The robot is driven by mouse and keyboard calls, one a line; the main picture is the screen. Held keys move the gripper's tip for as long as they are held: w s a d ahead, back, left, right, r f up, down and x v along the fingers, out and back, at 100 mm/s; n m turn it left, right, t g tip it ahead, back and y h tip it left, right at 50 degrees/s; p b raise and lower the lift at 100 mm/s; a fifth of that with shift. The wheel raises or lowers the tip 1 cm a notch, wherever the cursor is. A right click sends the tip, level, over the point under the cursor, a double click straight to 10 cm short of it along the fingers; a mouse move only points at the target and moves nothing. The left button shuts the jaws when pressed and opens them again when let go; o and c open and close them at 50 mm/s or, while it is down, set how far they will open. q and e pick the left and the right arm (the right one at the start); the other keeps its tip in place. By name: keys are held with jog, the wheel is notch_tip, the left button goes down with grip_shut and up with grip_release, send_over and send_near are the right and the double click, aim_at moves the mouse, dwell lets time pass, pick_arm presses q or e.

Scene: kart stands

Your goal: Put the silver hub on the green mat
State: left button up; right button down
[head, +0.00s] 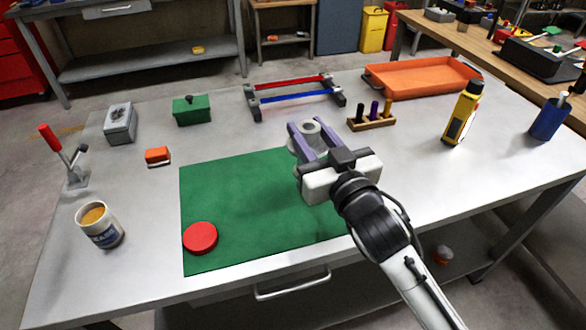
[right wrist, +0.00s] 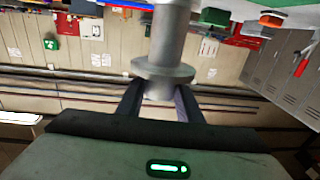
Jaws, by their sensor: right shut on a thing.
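The silver hub (head: 311,127) is between the purple-grey fingers of my right gripper (head: 308,138). In the right wrist view the hub (right wrist: 165,68) shows as a grey shaft with a wide flange, and the fingers are shut on it. The green mat (head: 240,185) lies flat on the grey table. My right gripper and the hub appear over the mat's far right corner; the gap beneath the hub is hard to judge. The gripper hides part of the mat's right side. My left gripper is not in view.
A red disc (head: 200,237) lies on the mat's near left corner. A stand with red and blue bars (head: 296,90) and a wooden peg block (head: 371,122) are behind. A mug (head: 98,225) stands left, a yellow bottle (head: 462,113) right. The mat's middle is clear.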

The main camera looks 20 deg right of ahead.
notch_tip(320, 180, down, 2)
jog(key=shift+f, duration=0.1)
notch_tip(320, 180, down, 3)
jog(key=shift+f+b, duration=0.1)
jog(key=shift+b, duration=0.3)
jog(key=shift+f, duration=0.25)
jog(key=shift+f, duration=0.1)
jog(key=c, duration=1.3)
grip_release()
jog(key=shift+f, duration=0.1)
jog(key=shift+o, duration=0.2)
